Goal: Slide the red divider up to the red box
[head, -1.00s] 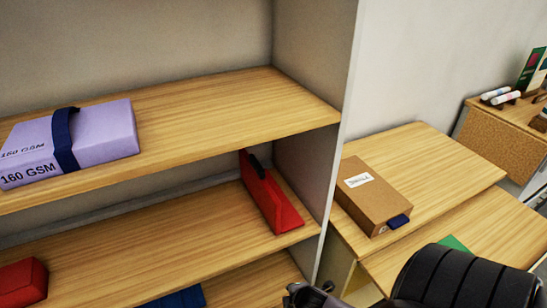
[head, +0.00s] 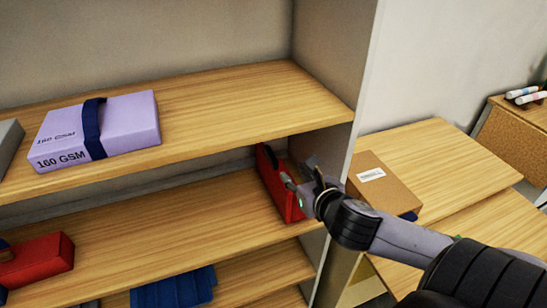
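The red divider (head: 269,175) stands upright on the middle shelf, near the shelf unit's right side wall. The red box (head: 45,259) lies on the same shelf at the far left, cut by the picture edge, with a dark band on it. A wide stretch of bare shelf lies between them. My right gripper (head: 299,172) is in front of the divider's right part, its fingers apart and empty. It hides part of the divider, and I cannot tell whether it touches it. My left gripper is out of view.
A purple pack (head: 130,120) with a dark strap lies on the upper shelf (head: 240,105), above the middle shelf (head: 170,215). Blue folded material (head: 175,290) lies on the lower shelf. A brown box (head: 385,185) stands on the desk at right, behind my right arm.

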